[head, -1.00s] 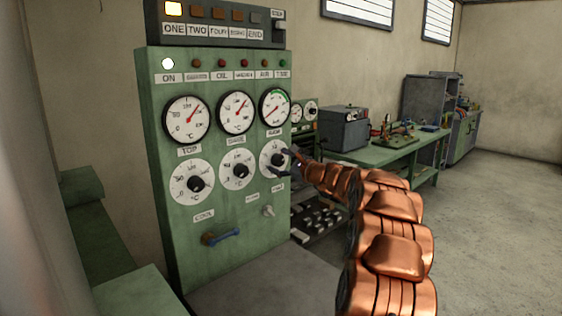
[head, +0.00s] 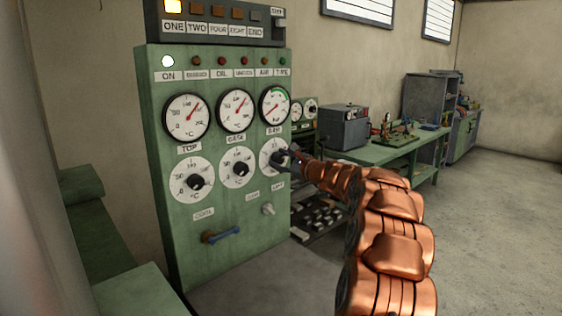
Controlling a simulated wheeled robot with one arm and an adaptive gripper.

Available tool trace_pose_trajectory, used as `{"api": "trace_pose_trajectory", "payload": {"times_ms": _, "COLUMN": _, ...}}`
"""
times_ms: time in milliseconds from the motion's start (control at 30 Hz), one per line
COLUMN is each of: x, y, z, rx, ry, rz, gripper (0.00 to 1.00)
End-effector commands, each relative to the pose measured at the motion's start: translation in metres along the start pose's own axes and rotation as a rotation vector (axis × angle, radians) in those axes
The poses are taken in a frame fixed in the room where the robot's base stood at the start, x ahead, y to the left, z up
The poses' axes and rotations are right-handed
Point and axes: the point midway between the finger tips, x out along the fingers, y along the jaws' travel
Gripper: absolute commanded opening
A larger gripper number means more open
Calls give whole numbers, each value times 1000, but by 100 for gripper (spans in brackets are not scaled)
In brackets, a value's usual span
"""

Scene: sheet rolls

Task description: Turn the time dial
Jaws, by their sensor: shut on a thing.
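The green control panel (head: 160,240) stands left of centre and faces me. Its lower row has three white dials with black knobs: the left dial (head: 181,185), the middle dial (head: 228,180) and the right dial (head: 266,148). No label reading "time" is clear on them. My gripper (head: 288,157) is at the right dial, reached by my copper arm from the right. It is shut on that dial's knob, which is mostly hidden by the fingers.
Three round gauges, one of them the left gauge (head: 186,122), sit above the dials. A green workbench (head: 365,156) with a grey box (head: 343,127) stands behind my arm. The floor at right is clear.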

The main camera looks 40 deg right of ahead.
Motion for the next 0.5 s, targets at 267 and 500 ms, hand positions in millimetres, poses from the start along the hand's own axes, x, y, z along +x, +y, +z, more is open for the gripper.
{"api": "trace_pose_trajectory", "payload": {"times_ms": 267, "x": 3, "y": 1, "z": 8, "rx": -54, "ry": -16, "rz": 2, "gripper": 8}}
{"api": "trace_pose_trajectory", "payload": {"times_ms": 500, "x": 2, "y": 1, "z": 5, "rx": -89, "ry": -9, "rz": -1, "gripper": 8}}
